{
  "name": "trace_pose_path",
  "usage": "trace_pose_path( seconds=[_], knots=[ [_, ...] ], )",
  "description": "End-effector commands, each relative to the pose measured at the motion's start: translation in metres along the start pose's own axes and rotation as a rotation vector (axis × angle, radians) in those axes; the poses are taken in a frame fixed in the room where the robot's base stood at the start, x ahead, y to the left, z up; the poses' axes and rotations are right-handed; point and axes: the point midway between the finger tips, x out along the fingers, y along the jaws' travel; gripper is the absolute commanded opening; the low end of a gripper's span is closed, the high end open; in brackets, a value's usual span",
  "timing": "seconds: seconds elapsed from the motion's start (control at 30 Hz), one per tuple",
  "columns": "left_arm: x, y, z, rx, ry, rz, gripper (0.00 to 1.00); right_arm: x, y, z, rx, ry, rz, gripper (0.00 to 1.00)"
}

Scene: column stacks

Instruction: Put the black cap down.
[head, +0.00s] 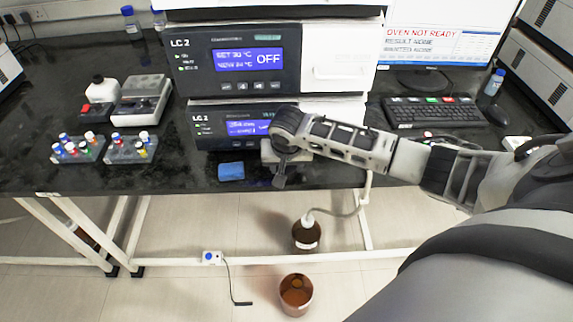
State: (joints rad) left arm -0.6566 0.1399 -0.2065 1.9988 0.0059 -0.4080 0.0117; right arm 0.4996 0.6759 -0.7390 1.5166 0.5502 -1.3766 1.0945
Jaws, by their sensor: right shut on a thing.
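My right arm reaches in from the right across the front of the LC 2 column stack. Its gripper (280,178) points down at the front edge of the dark bench, just right of a blue block (231,171). The gripper is shut on the black cap, which is small and cannot be told apart clearly from the dark fingertips. I cannot tell whether the cap touches the bench. My left gripper is not in view.
The LC 2 units (248,62) stand close behind the gripper. Vial racks (130,150) are on the left. A keyboard (432,113) and monitor are on the right. A brown bottle (306,237) with a tube and a brown bin (296,294) stand on the floor below.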

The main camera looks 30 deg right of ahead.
Motion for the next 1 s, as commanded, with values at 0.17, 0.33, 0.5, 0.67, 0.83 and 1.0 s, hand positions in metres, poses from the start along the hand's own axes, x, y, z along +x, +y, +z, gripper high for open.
trace_pose_path(
  seconds=[0.17,0.33,0.5,0.67,0.83,1.0],
  knots=[
    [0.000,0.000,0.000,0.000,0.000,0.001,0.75,0.002,0.000,0.001,0.000,0.000,0.000,0.70],
    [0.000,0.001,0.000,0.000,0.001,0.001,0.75,0.002,0.000,0.001,0.000,0.000,0.000,0.70],
    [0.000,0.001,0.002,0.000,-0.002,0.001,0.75,-0.001,0.000,-0.001,0.000,0.001,0.000,0.70],
    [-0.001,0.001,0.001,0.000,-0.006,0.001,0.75,-0.022,0.000,-0.001,0.000,0.002,-0.002,0.70],
    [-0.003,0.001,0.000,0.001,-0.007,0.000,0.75,-0.060,-0.001,-0.001,-0.002,0.003,-0.003,0.70],
    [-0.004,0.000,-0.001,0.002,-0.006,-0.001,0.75,-0.094,-0.001,-0.001,0.000,0.003,-0.002,0.70]
  ],
)
